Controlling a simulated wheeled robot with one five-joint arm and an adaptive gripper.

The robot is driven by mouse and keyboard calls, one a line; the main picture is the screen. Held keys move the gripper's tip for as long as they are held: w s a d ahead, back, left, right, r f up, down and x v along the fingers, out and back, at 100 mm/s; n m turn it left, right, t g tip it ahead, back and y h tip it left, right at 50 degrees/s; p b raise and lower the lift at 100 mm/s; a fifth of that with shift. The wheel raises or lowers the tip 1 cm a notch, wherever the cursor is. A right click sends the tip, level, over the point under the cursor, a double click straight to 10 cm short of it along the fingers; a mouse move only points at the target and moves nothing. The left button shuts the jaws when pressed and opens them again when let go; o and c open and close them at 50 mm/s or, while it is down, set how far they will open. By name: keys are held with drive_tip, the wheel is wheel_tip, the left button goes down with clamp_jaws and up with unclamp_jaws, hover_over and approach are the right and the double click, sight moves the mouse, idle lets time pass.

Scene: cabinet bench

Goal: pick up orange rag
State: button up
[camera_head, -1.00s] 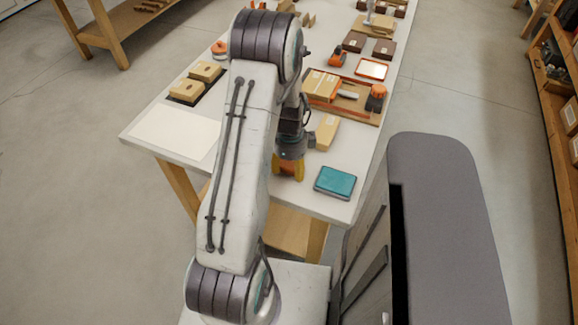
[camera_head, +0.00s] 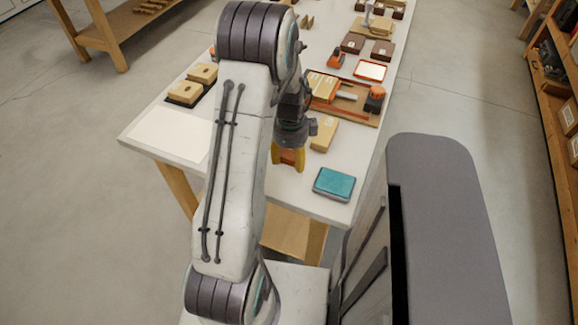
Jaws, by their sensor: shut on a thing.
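My gripper (camera_head: 288,165) has yellow fingers and hangs over the near part of the white workbench, left of the teal box. It is shut on the orange rag (camera_head: 289,156), of which only a small orange-brown patch shows between the fingers. The rest of the rag is hidden by the fingers and my arm. The rag seems to be just above the bench top, but the exact gap cannot be told.
The teal box (camera_head: 334,184) lies near the bench's front right corner. A cardboard box (camera_head: 324,134) is just right of my gripper. A brown tray (camera_head: 352,117) holds several items behind it. A white sheet (camera_head: 168,134) lies at the left, with bare bench near it.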

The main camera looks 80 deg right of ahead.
drive_tip(key=s+d+r, duration=0.6)
drive_tip(key=s+d, duration=0.1)
drive_tip(key=d, duration=0.1)
drive_tip(key=shift+s+r, duration=0.15)
drive_tip(key=shift+s, duration=0.25)
